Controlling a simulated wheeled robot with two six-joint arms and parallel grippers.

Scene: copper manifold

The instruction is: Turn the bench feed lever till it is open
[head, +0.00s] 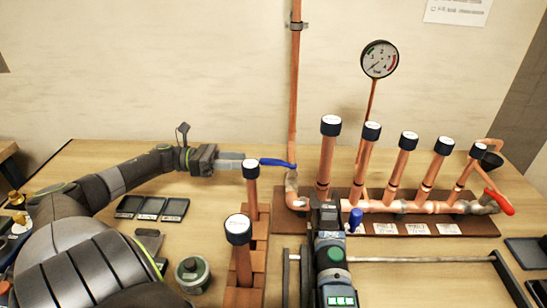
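A blue lever (277,162) lies about level at the foot of the tall copper pipe on the back wall, its free end pointing left. I take it to be the feed lever, but no readable label confirms this. My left gripper (243,162) reaches in from the left at the lever's height, pointing right. Its fingertips end by a black-capped copper stub (251,184), which hides the space between them and the lever. Contact and finger gap cannot be told. My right arm (329,250) comes up from the bottom centre; its fingers cannot be made out.
A manifold (385,206) with several capped copper risers stands on a brown board, with a red lever (498,201) at its right end. A small blue handle (355,217) is beside my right arm. A gauge (379,59) rises behind. Black trays (152,207) lie left; a metal rail (420,260) runs in front.

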